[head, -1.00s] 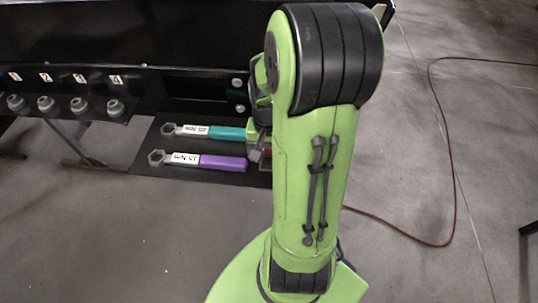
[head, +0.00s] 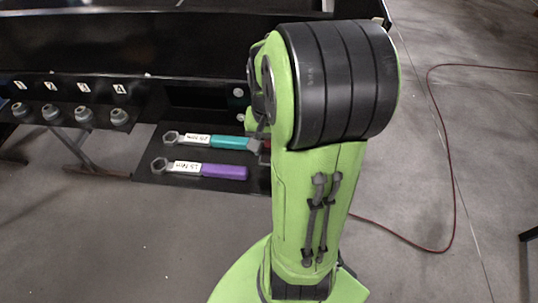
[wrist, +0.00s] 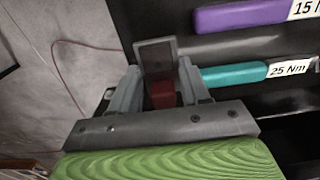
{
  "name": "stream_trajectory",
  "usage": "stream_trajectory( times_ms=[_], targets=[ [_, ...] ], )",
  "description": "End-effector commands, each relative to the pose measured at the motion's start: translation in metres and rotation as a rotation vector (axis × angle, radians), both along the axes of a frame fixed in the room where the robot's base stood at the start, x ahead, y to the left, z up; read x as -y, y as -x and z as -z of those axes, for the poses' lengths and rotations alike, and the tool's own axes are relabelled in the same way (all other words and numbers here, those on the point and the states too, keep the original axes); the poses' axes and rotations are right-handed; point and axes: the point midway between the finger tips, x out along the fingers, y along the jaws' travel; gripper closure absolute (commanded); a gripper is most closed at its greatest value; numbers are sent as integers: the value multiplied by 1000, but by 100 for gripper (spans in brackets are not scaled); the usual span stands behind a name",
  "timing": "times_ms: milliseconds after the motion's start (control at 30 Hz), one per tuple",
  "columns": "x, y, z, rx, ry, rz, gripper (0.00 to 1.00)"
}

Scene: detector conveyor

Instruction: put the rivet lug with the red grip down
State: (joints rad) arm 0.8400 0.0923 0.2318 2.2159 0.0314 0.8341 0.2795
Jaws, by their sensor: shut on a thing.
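My gripper (wrist: 160,88) is shut on the rivet lug with the red grip (wrist: 162,94). In the wrist view a short piece of the red grip shows between the fingers, and a dark grey square plate stands just beyond it. The rest of the lug is hidden. In the head view my arm covers most of the gripper and lug. A teal-handled wrench marked 25 Nm (head: 229,142) and a purple-handled wrench (head: 224,171) lie side by side on a dark shelf (head: 150,176). In the wrist view the teal handle (wrist: 234,76) ends close beside my gripper.
A black rack with several numbered grey knobs (head: 83,114) stands left of the wrenches. The dark conveyor body (head: 130,50) runs behind. A red cable (head: 452,170) lies on the open grey floor at right.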

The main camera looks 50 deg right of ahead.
Motion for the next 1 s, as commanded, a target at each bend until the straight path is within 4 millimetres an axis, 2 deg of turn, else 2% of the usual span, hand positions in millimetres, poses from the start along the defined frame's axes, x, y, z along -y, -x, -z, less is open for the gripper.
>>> stream_trajectory(
  times_ms=[33,200,467,567,667,767,900,1000],
  targets=[
    [0,-1,-15,4,4,-1,95],
    [0,0,-37,1,1,1,95],
    [0,0,-37,-1,-1,0,95],
    [-3,-9,-37,1,-3,-27,95],
    [-15,-34,-35,3,-10,-103,95],
    [-37,-71,-31,7,-17,-216,95],
    [-84,-123,-22,5,-17,-391,95],
    [-121,-151,-15,1,-12,-500,95]
  ],
)
